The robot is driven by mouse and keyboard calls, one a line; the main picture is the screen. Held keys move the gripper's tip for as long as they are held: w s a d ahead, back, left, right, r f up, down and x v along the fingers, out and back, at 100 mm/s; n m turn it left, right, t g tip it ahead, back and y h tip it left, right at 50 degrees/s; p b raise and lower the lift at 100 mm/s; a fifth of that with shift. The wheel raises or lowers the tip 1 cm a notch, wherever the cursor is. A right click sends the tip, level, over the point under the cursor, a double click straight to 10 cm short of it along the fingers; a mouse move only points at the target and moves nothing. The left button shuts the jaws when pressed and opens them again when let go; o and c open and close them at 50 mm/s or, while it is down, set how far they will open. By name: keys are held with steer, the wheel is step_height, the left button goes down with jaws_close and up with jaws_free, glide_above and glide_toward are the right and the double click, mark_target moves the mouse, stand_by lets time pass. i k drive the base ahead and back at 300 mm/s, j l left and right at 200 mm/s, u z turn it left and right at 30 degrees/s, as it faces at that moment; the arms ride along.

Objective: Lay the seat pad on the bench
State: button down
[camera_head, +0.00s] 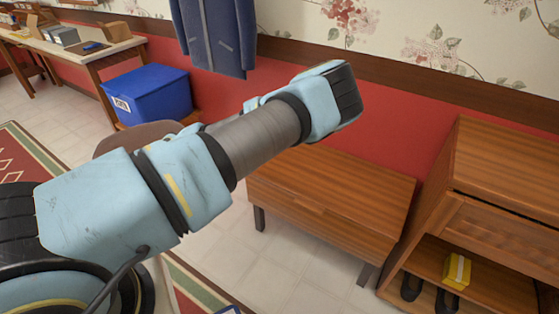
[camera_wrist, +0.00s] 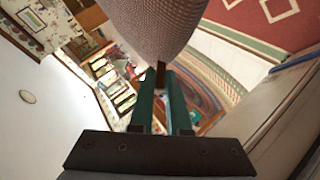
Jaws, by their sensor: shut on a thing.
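The seat pad (camera_wrist: 155,25) is a brown-grey woven pad with a rounded edge, filling the top middle of the wrist view. My gripper (camera_wrist: 160,75) is shut on the edge of the pad between its two green fingers. In the head view a brown rounded part of the pad (camera_head: 128,137) shows behind my arm; the rest of it and my gripper are hidden there. The bench (camera_head: 335,195) is a low wooden one against the red wall, right of centre, and its visible top is bare. The pad is to the left of the bench, apart from it.
A wooden cabinet (camera_head: 510,165) stands right of the bench, with dark shoes and a yellow box (camera_head: 456,270) on its shelf. A blue bin (camera_head: 147,93) and a table (camera_head: 75,50) are at the left. A dark blue coat (camera_head: 218,35) hangs above.

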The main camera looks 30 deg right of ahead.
mark_target(330, 176)
steer(key=i, duration=0.9)
steer(key=i+z, duration=0.1)
steer(key=z, duration=0.35)
steer(key=i+j+z, duration=0.1)
steer(key=z, duration=0.3)
steer(key=i+j+z, duration=0.1)
steer(key=z, duration=0.35)
steer(key=i+j+z, duration=0.1)
steer(key=z, duration=0.3)
